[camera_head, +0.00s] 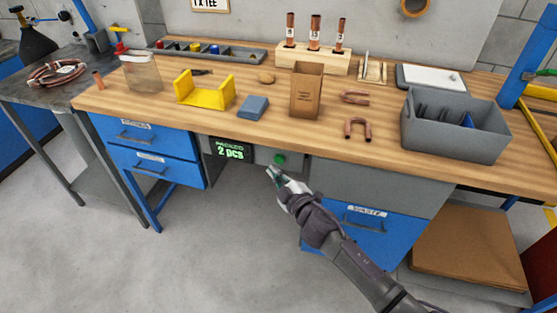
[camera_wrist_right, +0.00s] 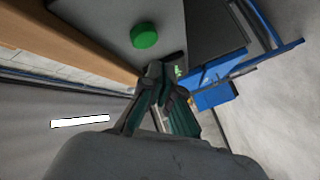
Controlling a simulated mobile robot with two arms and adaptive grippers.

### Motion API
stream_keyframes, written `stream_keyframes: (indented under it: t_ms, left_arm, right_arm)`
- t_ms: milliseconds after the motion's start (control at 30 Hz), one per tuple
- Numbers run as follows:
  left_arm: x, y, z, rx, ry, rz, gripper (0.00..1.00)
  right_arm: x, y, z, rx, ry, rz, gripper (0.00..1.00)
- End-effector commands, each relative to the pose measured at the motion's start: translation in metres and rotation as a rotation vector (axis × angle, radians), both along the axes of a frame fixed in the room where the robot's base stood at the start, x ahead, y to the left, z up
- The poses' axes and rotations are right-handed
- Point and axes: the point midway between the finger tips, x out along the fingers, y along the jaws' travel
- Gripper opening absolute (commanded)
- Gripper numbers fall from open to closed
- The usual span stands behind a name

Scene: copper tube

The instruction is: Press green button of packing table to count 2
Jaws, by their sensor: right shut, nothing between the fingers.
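The green button (camera_head: 280,159) sits on the grey front panel under the packing table's wooden top (camera_head: 380,140). To its left, a dark display (camera_head: 230,151) reads "PACKED 2 pcs" in green. My right gripper (camera_head: 269,172) is shut and empty, just in front of the panel, a little below and left of the button in the head view. In the right wrist view the button (camera_wrist_right: 144,35) shows whole, beyond the fingertips (camera_wrist_right: 160,68), with a visible gap between them. My left gripper is not in view.
Blue drawers flank the panel, left (camera_head: 150,150) and right (camera_head: 362,225). On the tabletop stand a grey bin (camera_head: 450,140), a brown paper bag (camera_head: 306,92), a yellow holder (camera_head: 204,90) and copper U-bends (camera_head: 357,129). The floor in front is clear.

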Motion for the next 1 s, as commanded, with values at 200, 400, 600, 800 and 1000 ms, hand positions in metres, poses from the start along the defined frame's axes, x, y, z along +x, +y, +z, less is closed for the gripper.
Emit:
stream_keyframes:
  t_ms: [200, 400, 600, 800, 1000]
  left_arm:
    - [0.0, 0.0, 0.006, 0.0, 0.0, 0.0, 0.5]
    - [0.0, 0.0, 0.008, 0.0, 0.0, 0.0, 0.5]
    - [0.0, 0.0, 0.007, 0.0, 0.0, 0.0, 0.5]
    - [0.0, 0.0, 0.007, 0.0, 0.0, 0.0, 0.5]
    - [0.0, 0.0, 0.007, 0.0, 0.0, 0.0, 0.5]
  right_arm:
    - [-0.023, 0.008, 0.0, 0.002, 0.002, 0.0, 0.0]
    - [-0.036, 0.012, 0.001, 0.002, 0.001, 0.0, 0.0]
    - [-0.037, 0.012, 0.001, 0.0, -0.001, -0.001, 0.0]
    - [-0.037, 0.012, 0.0, 0.0, 0.0, 0.0, 0.0]
    - [-0.037, 0.012, 0.0, 0.0, 0.0, 0.0, 0.0]
